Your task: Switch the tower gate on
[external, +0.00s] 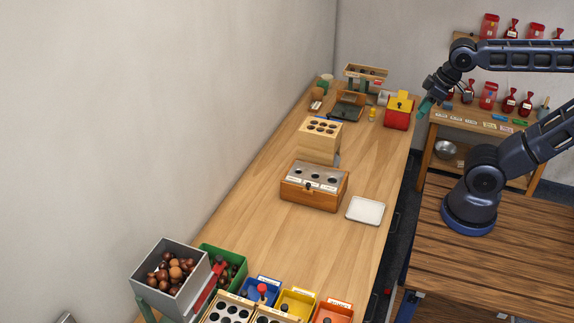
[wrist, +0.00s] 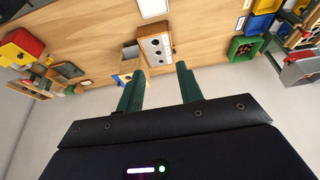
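A light wooden tower (external: 320,140) with dark holes in its top stands on the long bench, behind a brown box (external: 312,194) with a metal top. I cannot make out which part is the tower gate or its switch. A grey hopper (external: 148,258) full of chestnuts stands on green legs at the front left, with a red and grey part beside it. My gripper (external: 425,105) is in the air beside the bench's far right end, near a red box (external: 397,117) with a yellow top. In the wrist view its green fingers (wrist: 159,70) are apart with nothing held between them.
A white tray (external: 365,211) lies right of the brown box. Blue (external: 262,290), yellow (external: 297,304) and orange bins crowd the near end. A side shelf (external: 470,122) with red bags stands behind my arm. Bare bench lies between the brown box and the bins.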

